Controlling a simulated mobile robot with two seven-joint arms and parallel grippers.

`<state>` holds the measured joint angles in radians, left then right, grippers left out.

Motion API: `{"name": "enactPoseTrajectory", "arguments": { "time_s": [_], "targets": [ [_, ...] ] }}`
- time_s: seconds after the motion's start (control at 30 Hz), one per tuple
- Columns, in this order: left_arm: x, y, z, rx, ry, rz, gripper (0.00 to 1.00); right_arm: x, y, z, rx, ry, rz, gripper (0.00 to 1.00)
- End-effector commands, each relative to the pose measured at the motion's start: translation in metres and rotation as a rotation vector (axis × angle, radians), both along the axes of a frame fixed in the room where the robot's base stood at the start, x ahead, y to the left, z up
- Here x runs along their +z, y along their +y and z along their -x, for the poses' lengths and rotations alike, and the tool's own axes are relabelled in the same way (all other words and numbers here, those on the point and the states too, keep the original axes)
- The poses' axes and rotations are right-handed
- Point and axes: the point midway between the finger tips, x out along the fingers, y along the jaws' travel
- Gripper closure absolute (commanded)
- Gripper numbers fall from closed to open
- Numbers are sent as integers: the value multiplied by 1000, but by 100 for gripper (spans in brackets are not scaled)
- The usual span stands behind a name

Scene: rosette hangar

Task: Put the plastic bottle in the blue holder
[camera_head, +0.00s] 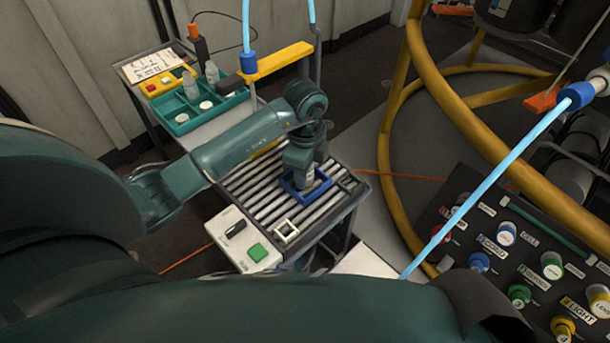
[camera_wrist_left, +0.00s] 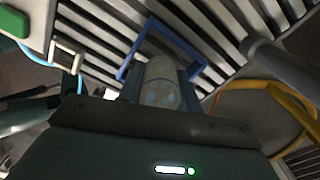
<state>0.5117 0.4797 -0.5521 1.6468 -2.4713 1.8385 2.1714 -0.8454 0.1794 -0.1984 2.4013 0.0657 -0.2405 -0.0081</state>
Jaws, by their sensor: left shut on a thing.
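My left gripper (camera_head: 310,178) points down over the roller table and is shut on the plastic bottle (camera_wrist_left: 160,82), a pale, translucent piece between the fingers in the left wrist view. The blue holder (camera_head: 298,198) is an open square frame lying on the rollers. It also shows in the left wrist view (camera_wrist_left: 178,37), around the far end of the bottle as seen from there. The bottle's lower end appears within the frame's outline; I cannot tell whether it touches the rollers. The gripper hides part of the holder. My right gripper is not in view.
A small white frame (camera_head: 286,231) and a control box with a green button (camera_head: 257,252) are at the roller table's near end. A green tray (camera_head: 195,113) with other bottles stands behind left. Yellow tubing (camera_head: 398,100) and a button panel (camera_head: 530,255) lie to the right.

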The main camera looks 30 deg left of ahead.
Motion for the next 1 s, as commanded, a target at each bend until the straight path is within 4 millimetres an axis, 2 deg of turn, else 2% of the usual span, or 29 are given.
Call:
{"name": "enactPoseTrajectory", "arguments": {
  "time_s": [0.03,0.1,0.47,0.5,0.57,0.83,1.0],
  "targets": [
    [-11,0,1,1,3,0,87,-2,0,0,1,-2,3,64],
    [-17,0,1,0,2,1,87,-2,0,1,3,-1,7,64],
    [-20,0,0,0,0,0,87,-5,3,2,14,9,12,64],
    [-20,0,0,0,0,0,63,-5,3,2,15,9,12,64],
    [-20,0,0,0,0,0,58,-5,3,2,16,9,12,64],
    [-18,0,0,0,-1,0,57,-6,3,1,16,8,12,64],
    [3,1,-1,0,-5,0,57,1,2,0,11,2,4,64]
  ]
}}
